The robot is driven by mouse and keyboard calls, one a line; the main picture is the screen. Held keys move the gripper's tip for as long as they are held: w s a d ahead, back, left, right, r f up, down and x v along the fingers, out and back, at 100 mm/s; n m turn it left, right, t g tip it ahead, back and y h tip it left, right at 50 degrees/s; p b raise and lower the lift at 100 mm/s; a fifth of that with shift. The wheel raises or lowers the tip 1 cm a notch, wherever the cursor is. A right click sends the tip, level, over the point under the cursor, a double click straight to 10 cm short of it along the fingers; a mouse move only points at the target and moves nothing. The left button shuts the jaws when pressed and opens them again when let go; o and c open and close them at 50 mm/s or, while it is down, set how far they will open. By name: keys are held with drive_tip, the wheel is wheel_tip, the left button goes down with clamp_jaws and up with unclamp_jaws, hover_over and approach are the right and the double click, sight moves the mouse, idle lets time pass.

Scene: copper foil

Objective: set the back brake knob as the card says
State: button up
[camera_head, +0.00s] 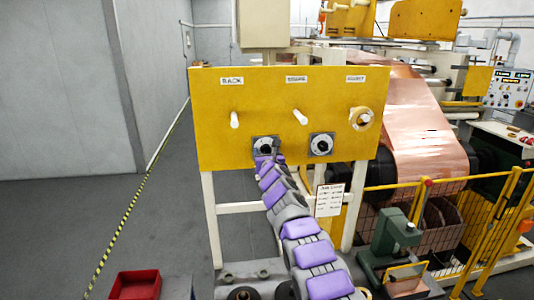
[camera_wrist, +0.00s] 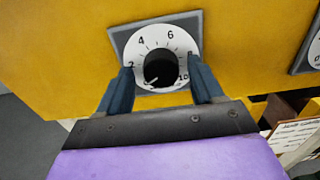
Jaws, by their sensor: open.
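The back brake knob (camera_wrist: 160,69) is a black round knob on a white dial numbered 2 to 10, on a grey square plate. In the head view its dial (camera_head: 262,143) sits low on the yellow panel (camera_head: 215,115), below the BACK label (camera_head: 231,81), partly hidden by my arm. In the wrist view my gripper (camera_wrist: 164,72) is open, one finger on each side of the knob; contact cannot be told. A pale mark shows at the knob's lower left. The card (camera_head: 329,200) hangs below the panel; its lines are too small to read.
A second dial (camera_head: 321,145) sits to the right on the panel. A yellow railing (camera_head: 495,225), a green machine (camera_head: 395,235) and a red bin (camera_head: 136,285) stand nearby.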

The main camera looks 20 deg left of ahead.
drive_tip(key=shift+a+f, duration=0.1)
drive_tip(key=shift+a, duration=0.3)
drive_tip(key=shift+c, duration=0.8)
drive_tip(key=shift+w+d, duration=0.2)
drive_tip(key=shift+d, duration=0.3)
drive_tip(key=c, duration=0.4)
drive_tip(key=shift+r, duration=0.2)
drive_tip(key=c, duration=0.5)
